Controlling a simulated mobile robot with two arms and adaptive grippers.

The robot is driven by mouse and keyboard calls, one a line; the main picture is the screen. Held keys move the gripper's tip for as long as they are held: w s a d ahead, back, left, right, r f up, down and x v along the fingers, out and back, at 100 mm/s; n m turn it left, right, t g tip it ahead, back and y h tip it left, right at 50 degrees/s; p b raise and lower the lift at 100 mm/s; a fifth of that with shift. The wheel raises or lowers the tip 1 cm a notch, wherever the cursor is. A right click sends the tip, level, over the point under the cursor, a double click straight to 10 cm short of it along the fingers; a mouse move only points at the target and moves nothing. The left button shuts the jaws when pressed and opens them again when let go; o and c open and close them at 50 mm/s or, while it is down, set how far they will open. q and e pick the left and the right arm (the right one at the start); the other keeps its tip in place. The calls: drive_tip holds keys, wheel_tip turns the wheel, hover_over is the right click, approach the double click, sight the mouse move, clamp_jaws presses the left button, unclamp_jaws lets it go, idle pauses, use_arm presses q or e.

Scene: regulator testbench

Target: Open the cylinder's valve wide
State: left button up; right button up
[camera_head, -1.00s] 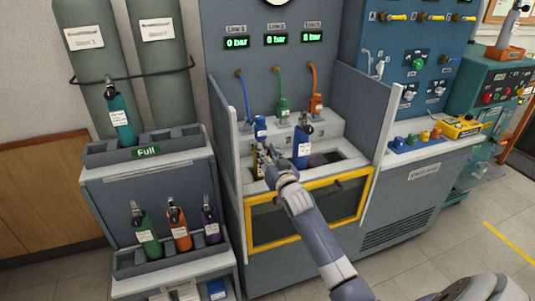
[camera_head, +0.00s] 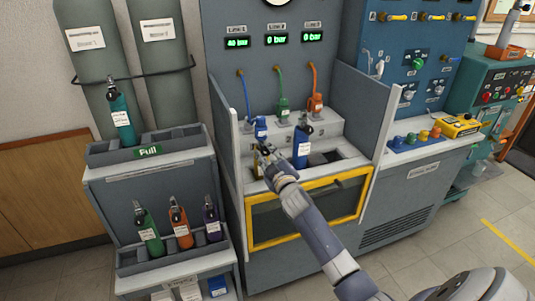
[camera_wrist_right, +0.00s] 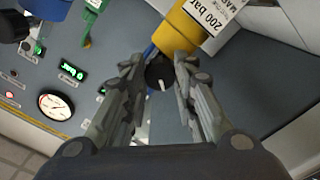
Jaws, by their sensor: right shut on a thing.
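A yellow cylinder (camera_head: 257,172) stands in the left slot of the test bench, mostly hidden behind my right gripper (camera_head: 266,155). In the right wrist view the yellow cylinder (camera_wrist_right: 188,30) carries a white "200 bar" label. Its black valve knob (camera_wrist_right: 158,73) with a pale pointer mark sits between the fingertips of my right gripper (camera_wrist_right: 158,75), which is shut on it. The first lane display (camera_head: 237,43) reads about 40 bar; the other two (camera_head: 276,40) (camera_head: 312,37) read 0 bar. My left gripper is not in view.
A blue cylinder (camera_head: 302,148) stands close to the right of my gripper. Side panels (camera_head: 357,115) flank the bay, and a yellow-framed drawer (camera_head: 300,212) is below. A rack (camera_head: 170,170) with several small cylinders stands at left. Hoses (camera_head: 245,95) hang behind.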

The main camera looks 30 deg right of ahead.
drive_tip(key=n, duration=0.6)
drive_tip(key=shift+n, duration=0.3)
drive_tip(key=n, duration=0.6)
drive_tip(key=shift+f, duration=0.1)
drive_tip(key=shift+n, duration=0.3)
drive_tip(key=o, duration=1.1)
drive_tip(key=shift+s, duration=0.15)
drive_tip(key=v, duration=1.1)
drive_tip(key=shift+s+a, duration=0.1)
drive_tip(key=shift+s, duration=0.2)
